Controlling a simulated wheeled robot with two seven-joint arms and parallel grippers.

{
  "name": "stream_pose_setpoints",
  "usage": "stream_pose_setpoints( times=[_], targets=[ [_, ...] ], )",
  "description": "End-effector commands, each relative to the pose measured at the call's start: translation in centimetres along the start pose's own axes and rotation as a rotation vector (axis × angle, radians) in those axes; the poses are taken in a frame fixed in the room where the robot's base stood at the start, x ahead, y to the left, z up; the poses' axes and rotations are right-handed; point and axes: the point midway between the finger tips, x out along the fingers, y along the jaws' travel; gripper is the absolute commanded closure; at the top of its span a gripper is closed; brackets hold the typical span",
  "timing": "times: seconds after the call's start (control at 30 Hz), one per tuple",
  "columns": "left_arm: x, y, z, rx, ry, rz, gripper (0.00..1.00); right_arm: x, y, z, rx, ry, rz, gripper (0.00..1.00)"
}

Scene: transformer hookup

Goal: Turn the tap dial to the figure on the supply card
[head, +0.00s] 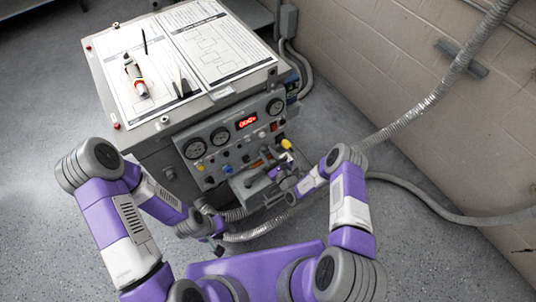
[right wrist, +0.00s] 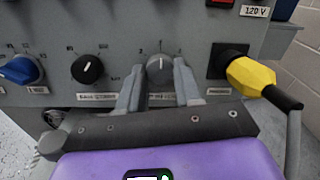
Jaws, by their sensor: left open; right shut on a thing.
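A grey round dial (right wrist: 160,68) with a pale pointer line pointing about straight up sits on the panel in the right wrist view. Small figures are printed around it, and its label below is partly hidden and too small to read. My right gripper (right wrist: 158,82) has one finger on each side of this dial and is shut on it. In the head view my right gripper (head: 277,176) is at the lower right of the panel. My left gripper (head: 217,246) hangs low, in front of the cabinet, open and empty. A small plate reading 120 V (right wrist: 255,11) is at the upper right.
A black knob (right wrist: 88,69) and a blue knob (right wrist: 20,70) are left of the dial. A yellow plug (right wrist: 250,75) with a black cable is close on the right. Papers (head: 215,42) lie on the cabinet top. Hoses (head: 262,229) run along the floor.

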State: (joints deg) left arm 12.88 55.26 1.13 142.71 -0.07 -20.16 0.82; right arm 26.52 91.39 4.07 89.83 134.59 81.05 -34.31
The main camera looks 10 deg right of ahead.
Motion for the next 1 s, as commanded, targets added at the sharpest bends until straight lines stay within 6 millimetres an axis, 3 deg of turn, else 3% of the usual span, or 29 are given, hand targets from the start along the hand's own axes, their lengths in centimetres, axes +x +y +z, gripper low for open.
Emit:
stream_pose_setpoints(
  times=[0.47, 1.0],
  targets=[
    [-0.1, 0.0, 0.0, 0.000, 0.000, 0.000, 0.57, -0.1, -0.1, 0.0, 0.099, 0.007, -0.020, 0.96],
    [-1.2, 0.4, 0.1, 0.000, 0.000, 0.000, 0.57, -0.1, 0.1, 0.2, 0.546, 0.037, -0.091, 0.96]
  ],
)
